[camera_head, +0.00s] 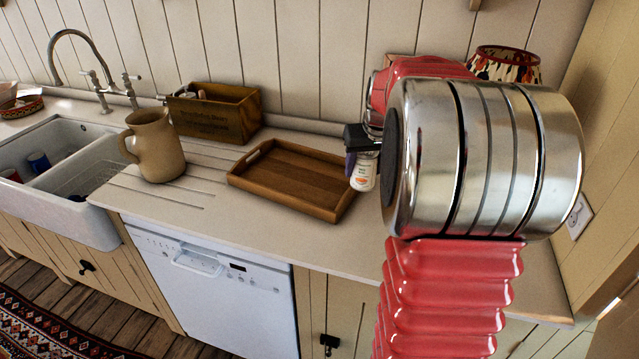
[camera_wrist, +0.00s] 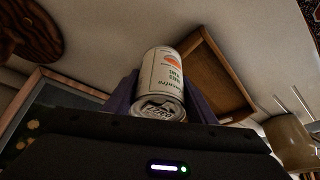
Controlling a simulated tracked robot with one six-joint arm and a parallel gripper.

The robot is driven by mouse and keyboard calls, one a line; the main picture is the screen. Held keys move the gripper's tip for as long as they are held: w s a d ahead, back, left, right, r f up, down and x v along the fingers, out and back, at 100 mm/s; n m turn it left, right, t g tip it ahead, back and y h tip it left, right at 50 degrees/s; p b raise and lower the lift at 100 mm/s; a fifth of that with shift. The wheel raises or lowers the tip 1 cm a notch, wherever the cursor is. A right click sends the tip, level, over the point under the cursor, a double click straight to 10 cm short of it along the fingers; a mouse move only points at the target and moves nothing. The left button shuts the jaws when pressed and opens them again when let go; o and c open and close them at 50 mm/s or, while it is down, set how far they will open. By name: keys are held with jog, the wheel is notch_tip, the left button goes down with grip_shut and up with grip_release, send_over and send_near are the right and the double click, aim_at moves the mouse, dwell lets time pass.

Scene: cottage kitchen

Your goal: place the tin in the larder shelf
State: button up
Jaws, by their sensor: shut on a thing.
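The tin (camera_head: 363,173) is a small white can with an orange mark. My gripper (camera_head: 360,152) is shut on it, beside the right end of the wooden tray in the head view. In the wrist view the tin (camera_wrist: 164,80) sits between my purple fingers (camera_wrist: 164,102), with its metal end facing the camera. My arm hides part of the counter behind it. I cannot tell how high the tin is above the counter. I cannot make out the larder shelf in either view.
An empty wooden tray (camera_head: 290,181) lies on the counter (camera_head: 225,222). A tan jug (camera_head: 155,146), a wooden box (camera_head: 215,112) and a white sink (camera_head: 50,165) are to the left. A patterned pot or shade (camera_head: 507,65) stands behind my arm. The counter's front strip is clear.

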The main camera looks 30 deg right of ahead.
aim_at(371, 187)
jog(key=shift+s+d, duration=0.85)
jog(key=shift+d, duration=0.1)
jog(key=shift+f, duration=0.1)
jog(key=shift+f, duration=3)
jog(key=shift+f, duration=0.1)
jog(key=shift+f, duration=1.8)
jog(key=o, duration=1.4)
jog(key=shift+f, duration=0.1)
